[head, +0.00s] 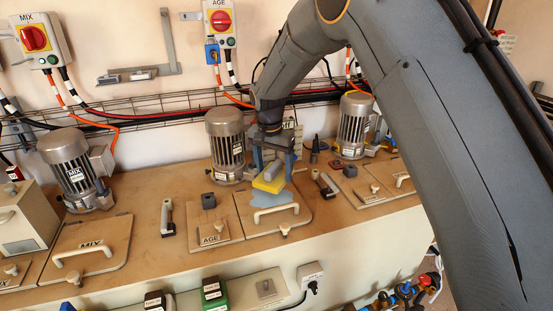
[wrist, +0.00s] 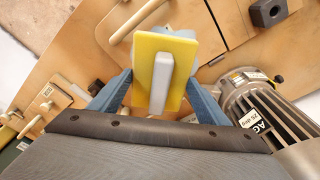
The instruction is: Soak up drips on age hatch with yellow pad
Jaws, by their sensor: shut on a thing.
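The yellow pad (head: 268,187) has a grey handle block on its back. My gripper (head: 273,168) is shut on this block, with blue fingers on either side. The pad also shows in the wrist view (wrist: 145,52), flat side toward the hatch. A pale blue wet patch (head: 262,199) lies on the age hatch (head: 292,217), behind its white bar handle (head: 276,210). The pad is over this patch and hides part of it. I cannot tell whether the pad touches the hatch.
The AGE motor (head: 226,147) stands close left of my gripper. Another motor (head: 353,128) stands to the right. A loose grey-handled tool (head: 167,217) lies further left.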

